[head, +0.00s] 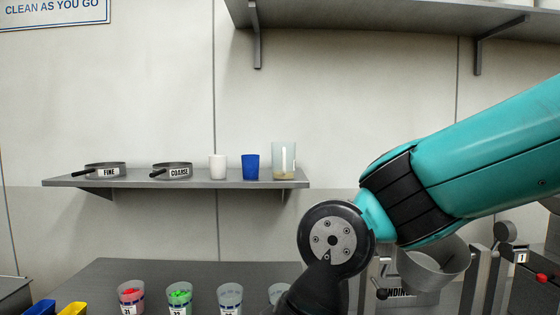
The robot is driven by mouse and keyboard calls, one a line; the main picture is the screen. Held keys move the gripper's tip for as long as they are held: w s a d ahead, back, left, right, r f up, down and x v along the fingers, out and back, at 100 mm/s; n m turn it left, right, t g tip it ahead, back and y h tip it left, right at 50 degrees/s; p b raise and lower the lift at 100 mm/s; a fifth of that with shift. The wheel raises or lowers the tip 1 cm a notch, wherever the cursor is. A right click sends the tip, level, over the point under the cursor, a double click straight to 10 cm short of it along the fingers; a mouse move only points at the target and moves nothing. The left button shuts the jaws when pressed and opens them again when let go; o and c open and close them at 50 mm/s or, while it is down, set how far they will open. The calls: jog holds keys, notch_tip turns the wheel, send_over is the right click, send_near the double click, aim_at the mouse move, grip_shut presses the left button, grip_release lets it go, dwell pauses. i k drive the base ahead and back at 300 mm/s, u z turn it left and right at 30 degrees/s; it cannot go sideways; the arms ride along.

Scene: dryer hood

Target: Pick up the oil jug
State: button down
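A tall translucent container (284,160) stands upright at the right end of the wall shelf (200,184). It has a little yellowish content at its bottom and is the thing here that looks most like the oil jug; I see no label on it. My teal arm crosses the right side, and its dark wrist points down past the bottom edge. My gripper is out of the picture, so I cannot see whether it is open or holds anything.
A blue cup (250,167), a white cup (217,167) and pans marked COARSE (173,171) and FINE (106,170) share the shelf. Several clear cups, including a red-filled one (131,296), stand on the counter (130,271). A metal bowl (434,265) is behind my arm.

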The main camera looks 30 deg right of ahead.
aim_at(284, 161)
jog(key=z, duration=0.75)
jog(key=k, duration=0.5)
jog(key=u, duration=1.2)
jog(key=i, duration=0.8)
jog(key=z, duration=0.75)
jog(key=i, duration=0.65)
jog(key=z, duration=0.7)
